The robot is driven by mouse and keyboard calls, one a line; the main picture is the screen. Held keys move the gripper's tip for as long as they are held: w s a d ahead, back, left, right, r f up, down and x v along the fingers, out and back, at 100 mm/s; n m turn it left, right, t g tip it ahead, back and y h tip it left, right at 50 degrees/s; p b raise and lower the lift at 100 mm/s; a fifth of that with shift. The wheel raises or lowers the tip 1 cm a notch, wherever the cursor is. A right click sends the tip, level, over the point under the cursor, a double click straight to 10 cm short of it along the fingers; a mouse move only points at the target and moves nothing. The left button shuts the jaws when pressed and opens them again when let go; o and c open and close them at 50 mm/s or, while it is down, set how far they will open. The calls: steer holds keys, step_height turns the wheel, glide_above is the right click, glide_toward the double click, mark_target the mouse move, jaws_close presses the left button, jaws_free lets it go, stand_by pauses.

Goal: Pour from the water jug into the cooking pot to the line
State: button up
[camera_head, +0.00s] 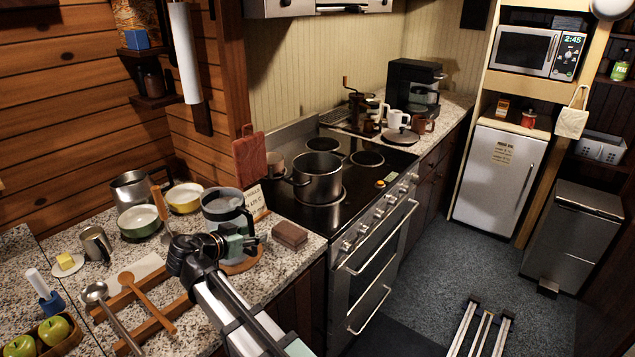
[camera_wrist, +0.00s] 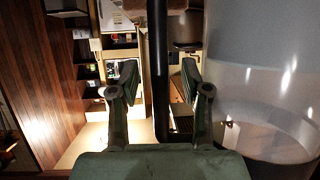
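The water jug (camera_head: 222,207) is a translucent pitcher with a dark rim and handle. It stands upright on a round wooden board (camera_head: 247,262) on the left counter. In the wrist view the jug's clear body (camera_wrist: 265,95) fills the right side, and its dark handle (camera_wrist: 158,45) runs vertically between my fingers. My gripper (camera_head: 240,243) is open at the handle, with visible gaps on both sides; it also shows in the wrist view (camera_wrist: 156,78). The cooking pot (camera_head: 318,182) is a metal pot upright on the black stovetop. No line is visible in it.
The stove (camera_head: 370,200) adjoins the counter on the right. A brown block (camera_head: 289,235) sits right of the jug. Bowls (camera_head: 139,221), a mug (camera_head: 96,243), wooden spoon (camera_head: 148,300) and ladle (camera_head: 96,294) crowd the counter's left. A small pan (camera_head: 274,166) is beside the pot.

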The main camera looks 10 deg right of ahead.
mark_target(250, 216)
jaws_close()
steer(key=shift+r, duration=0.1)
steer(key=shift+r+p, duration=0.45)
steer(key=shift+r, duration=2.05)
